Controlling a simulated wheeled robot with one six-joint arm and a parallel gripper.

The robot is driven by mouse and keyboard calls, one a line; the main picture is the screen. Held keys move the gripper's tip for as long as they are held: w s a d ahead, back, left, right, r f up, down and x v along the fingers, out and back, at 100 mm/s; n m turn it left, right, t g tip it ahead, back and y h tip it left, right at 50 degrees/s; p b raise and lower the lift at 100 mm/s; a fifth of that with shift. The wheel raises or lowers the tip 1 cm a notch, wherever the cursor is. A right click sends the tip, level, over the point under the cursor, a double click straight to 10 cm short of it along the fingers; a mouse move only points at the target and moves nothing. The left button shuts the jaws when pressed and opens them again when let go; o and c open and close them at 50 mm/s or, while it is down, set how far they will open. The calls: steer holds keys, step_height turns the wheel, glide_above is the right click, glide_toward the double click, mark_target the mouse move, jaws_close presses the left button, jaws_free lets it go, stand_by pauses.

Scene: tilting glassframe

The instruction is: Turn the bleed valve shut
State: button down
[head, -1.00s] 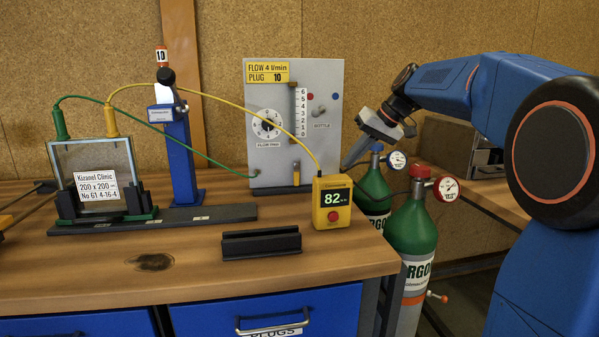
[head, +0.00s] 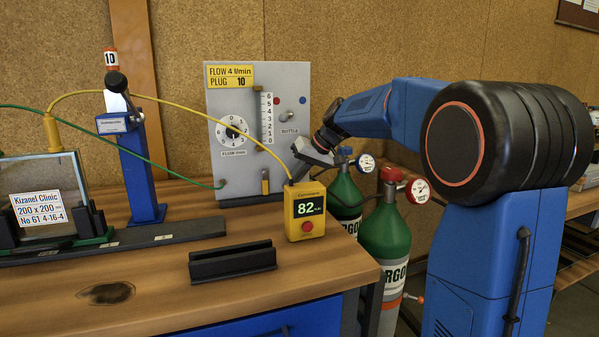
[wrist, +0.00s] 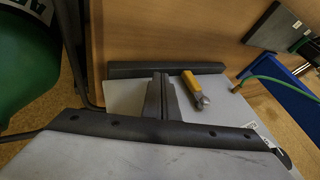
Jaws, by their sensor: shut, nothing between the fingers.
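A small valve with a yellow handle (head: 265,184) sits low on the grey panel (head: 222,110), its handle pointing down; I take it for the bleed valve. In the wrist view the yellow handle (wrist: 189,80) lies just right of my fingers, with its round metal end (wrist: 202,102) toward the camera. My gripper (wrist: 160,80) is shut and empty, apart from the handle as far as I can tell. In the head view my gripper (head: 297,173) is at the panel's lower right, its tips partly hidden near the yellow meter.
The yellow meter (head: 305,222) reading 82 stands at the bench edge, close to my gripper. Two green gas bottles (head: 386,235) stand beside the bench. A green hose (wrist: 275,85) runs right of the valve. A black slotted holder (head: 232,262) lies in front.

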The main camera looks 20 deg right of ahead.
mark_target(263, 191)
steer(key=shift+a, duration=2.05)
steer(key=shift+a+f+y, duration=0.15)
steer(key=shift+f+y, duration=0.1)
steer(key=shift+y, duration=0.45)
steer(key=shift+a+f+m+y, duration=0.25)
steer(key=shift+f+m+y, duration=0.15)
steer(key=shift+y, duration=0.5)
steer(key=shift+a+f+t+y, duration=0.15)
steer(key=shift+t+y, duration=0.25)
steer(key=shift+y, duration=0.6)
steer(key=shift+a+m+y, duration=0.5)
steer(key=shift+y, duration=0.5)
steer(key=shift+a+f, duration=0.1)
steer(key=shift+a, duration=0.5)
